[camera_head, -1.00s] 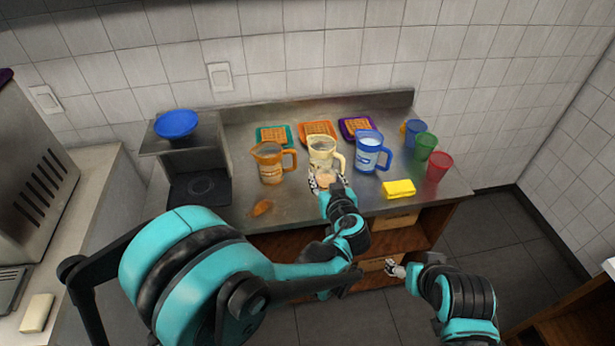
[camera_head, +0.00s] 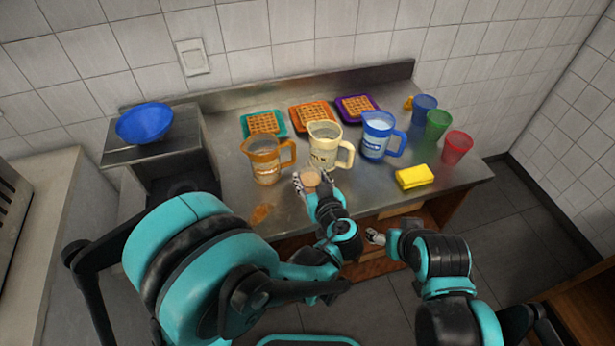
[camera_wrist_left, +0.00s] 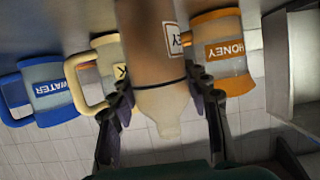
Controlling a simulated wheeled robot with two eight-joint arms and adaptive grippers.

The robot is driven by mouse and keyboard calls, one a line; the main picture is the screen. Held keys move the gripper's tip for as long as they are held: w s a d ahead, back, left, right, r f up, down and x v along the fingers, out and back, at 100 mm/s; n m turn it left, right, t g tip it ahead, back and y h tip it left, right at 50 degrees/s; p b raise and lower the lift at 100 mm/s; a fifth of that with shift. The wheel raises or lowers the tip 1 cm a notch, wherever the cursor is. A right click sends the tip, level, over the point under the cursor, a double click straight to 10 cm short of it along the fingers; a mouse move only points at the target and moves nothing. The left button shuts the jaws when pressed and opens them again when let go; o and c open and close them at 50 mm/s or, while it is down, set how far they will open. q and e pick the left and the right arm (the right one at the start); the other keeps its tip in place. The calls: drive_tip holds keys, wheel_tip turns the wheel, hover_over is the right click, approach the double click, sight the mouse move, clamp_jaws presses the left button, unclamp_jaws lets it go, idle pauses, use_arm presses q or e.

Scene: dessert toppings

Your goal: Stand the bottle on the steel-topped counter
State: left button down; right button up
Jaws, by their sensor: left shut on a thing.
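My left gripper (camera_head: 313,187) is shut on a tan-brown bottle (camera_head: 311,179) at the front edge of the steel-topped counter (camera_head: 225,165), in front of the orange and cream jugs. In the left wrist view the bottle (camera_wrist_left: 152,50) shows a partly hidden label and a pale nozzle, between the fingers of the left gripper (camera_wrist_left: 160,110). That view is upside down, so the bottle looks roughly upright, nozzle up. I cannot tell whether its base touches the counter. My right gripper (camera_head: 376,237) is small, low in front of the counter, and its opening is unclear.
An orange honey jug (camera_head: 264,162), a cream jug (camera_head: 324,148) and a blue water jug (camera_head: 377,137) stand close behind the bottle. A yellow sponge (camera_head: 414,177) and a red cup (camera_head: 456,148) are at right. An orange patch (camera_head: 261,214) marks the front left.

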use_arm(q)
drive_tip(key=shift+s+d+r, duration=0.15)
drive_tip(key=shift+s, duration=0.2)
drive_tip(key=shift+f, duration=0.2)
drive_tip(key=c, duration=0.7)
unclamp_jaws()
drive_tip(key=shift+w, duration=0.15)
drive_tip(key=shift+c, duration=0.2)
drive_tip(key=shift+r, duration=0.1)
use_arm(e)
drive_tip(key=shift+s+d, duration=0.15)
drive_tip(key=shift+s, duration=0.1)
